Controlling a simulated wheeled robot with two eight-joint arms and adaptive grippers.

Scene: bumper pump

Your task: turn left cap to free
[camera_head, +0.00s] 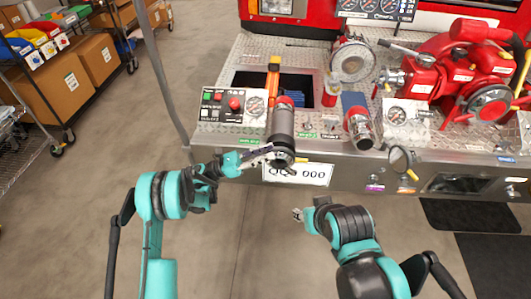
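A thick grey pipe (280,122) sticks out over the front edge of the red truck's bumper deck. Its near end carries a dark cap (283,157), the left one of the caps at the front. My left gripper (268,154) comes in from the left, right at this cap, overlapping its left side in the picture. Whether its fingers touch the cap or are closed on it is too small to tell. My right gripper (298,215) is low in front of the bumper, away from the caps; its fingers are too small to read.
A second outlet (359,127) and a round cap (402,158) are to the right. A control panel (232,106) with buttons and a gauge is left of the pipe. A red pump (455,75) fills the right. A plate (297,174) hangs below the pipe. Open floor lies left.

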